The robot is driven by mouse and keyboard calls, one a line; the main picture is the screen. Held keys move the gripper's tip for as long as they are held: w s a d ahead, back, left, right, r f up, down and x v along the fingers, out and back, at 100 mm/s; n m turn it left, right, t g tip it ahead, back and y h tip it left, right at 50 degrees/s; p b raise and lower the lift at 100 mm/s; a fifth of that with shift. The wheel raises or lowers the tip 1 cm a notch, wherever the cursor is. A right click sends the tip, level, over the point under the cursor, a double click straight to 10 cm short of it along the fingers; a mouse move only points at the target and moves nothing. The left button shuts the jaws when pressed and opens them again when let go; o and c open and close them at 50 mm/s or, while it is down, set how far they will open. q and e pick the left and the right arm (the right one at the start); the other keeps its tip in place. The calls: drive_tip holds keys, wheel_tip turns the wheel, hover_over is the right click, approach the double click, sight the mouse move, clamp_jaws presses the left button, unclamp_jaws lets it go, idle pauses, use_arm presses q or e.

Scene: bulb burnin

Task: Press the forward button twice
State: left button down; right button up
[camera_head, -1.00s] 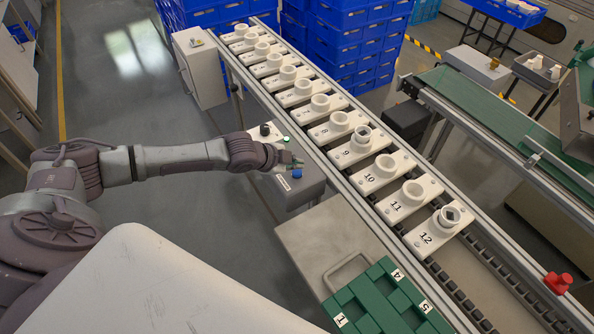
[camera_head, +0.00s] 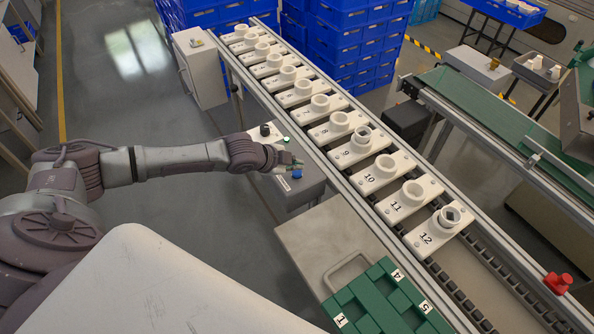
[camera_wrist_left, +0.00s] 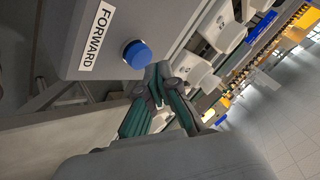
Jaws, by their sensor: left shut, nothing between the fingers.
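The blue forward button (camera_head: 297,174) is on a grey control box (camera_head: 291,190) beside the conveyor. In the left wrist view, the round blue button (camera_wrist_left: 137,54) sits to the right of a white label reading FORWARD (camera_wrist_left: 95,38). My left gripper (camera_head: 293,163) is shut and empty, its tips close to the button in the head view. In the left wrist view, the gripper's closed tips (camera_wrist_left: 158,78) show just to the lower right of the button. I cannot tell whether they touch it. My right gripper is not in view.
A conveyor carries numbered white plates with round sockets (camera_head: 383,164). A green tray (camera_head: 375,305) lies at the front, and a red stop button (camera_head: 558,283) is at the far right.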

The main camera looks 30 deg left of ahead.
sight(295, 173)
use_arm(q)
drive_tip(key=shift+f, duration=0.25)
drive_tip(key=shift+f, duration=0.55)
idle(0.6)
drive_tip(key=shift+r, duration=0.1)
drive_tip(key=shift+r+p, duration=0.85)
drive_tip(key=shift+p, duration=0.05)
wheel_tip(295, 173, up, 5)
drive_tip(key=p, duration=0.5)
idle(0.4)
idle(0.4)
